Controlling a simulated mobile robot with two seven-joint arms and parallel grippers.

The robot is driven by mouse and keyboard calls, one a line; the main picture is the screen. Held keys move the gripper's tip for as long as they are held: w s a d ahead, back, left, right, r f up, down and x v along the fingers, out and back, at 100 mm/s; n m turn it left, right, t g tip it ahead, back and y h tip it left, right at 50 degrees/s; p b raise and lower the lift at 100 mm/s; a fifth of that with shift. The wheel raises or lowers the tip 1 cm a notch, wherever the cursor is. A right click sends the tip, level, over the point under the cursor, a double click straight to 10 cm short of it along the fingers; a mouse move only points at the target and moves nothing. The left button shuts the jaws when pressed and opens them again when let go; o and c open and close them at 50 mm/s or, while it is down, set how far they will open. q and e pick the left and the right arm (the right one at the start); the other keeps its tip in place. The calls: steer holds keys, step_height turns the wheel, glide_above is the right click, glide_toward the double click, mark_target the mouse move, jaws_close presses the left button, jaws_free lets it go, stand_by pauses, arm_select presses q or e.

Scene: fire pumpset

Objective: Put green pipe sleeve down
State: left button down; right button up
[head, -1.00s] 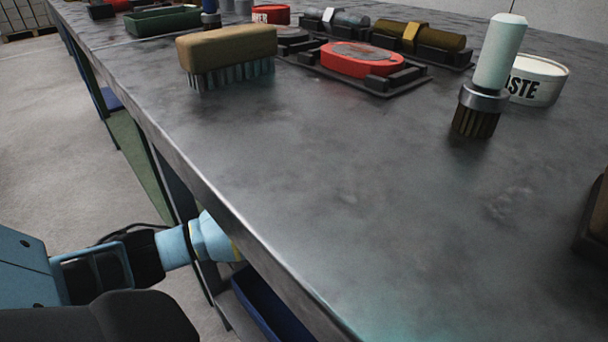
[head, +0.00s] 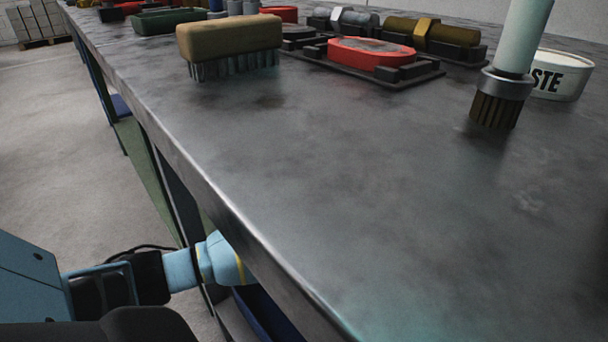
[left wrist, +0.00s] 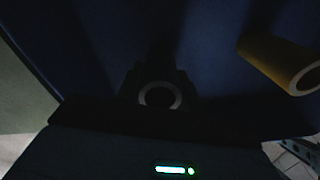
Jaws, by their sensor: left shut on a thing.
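In the dark left wrist view a pale ring-shaped end of a sleeve (left wrist: 143,98) shows between the jaws of my left gripper (left wrist: 160,95). The gripper is shut on it; the light is too low to make out its green colour. It is over or inside a dark blue surface, which looks like the bin under the bench. In the head view my left arm reaches under the bench edge, and its gripper is hidden there. My right gripper is not in view.
A yellow-brown tube (left wrist: 280,65) lies at the right of the left wrist view. A blue bin (head: 262,313) shows below the bench top (head: 350,200). On the bench stand a block brush (head: 230,38), a round brush (head: 498,98), a paste tin (head: 562,76) and a red part (head: 370,52).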

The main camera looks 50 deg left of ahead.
arm_select(q)
steer(key=c, duration=0.9)
jaws_free()
step_height(320, 180, up, 11)
steer(key=p, duration=0.4)
steer(key=shift+p, duration=0.3)
steer(key=shift+r, duration=0.55)
